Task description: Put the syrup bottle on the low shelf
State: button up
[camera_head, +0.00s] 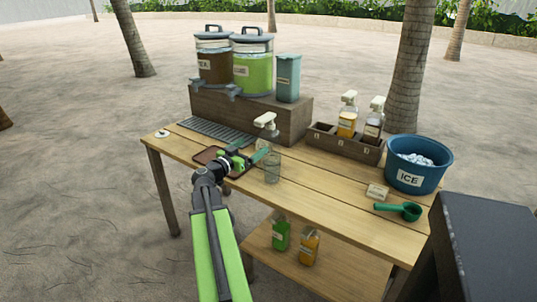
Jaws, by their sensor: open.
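Two more pump bottles, one orange (347,124) and one dark (373,127), stand in a wooden caddy at the right. Which of these is the syrup bottle I cannot tell. The low shelf (330,274) is under the tabletop and holds a green bottle (281,236) and an orange bottle (309,248) near its left end. My gripper (243,158) is open above the table, with green fingers beside the clear bottle and nothing visible between them.
Two drink dispensers and a blue-grey container (288,78) top a wooden riser. An ice tub (416,165), small card (377,192) and green scoop (405,211) are right.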

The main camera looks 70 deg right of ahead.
aim_at(263, 139)
jog(key=x, duration=0.9)
jog(key=shift+d, duration=0.1)
jog(key=shift+s+x, duration=0.1)
jog(key=shift+x, duration=1.3)
jog(key=shift+s+x, duration=0.15)
jog(key=shift+x, duration=1.2)
grip_shut()
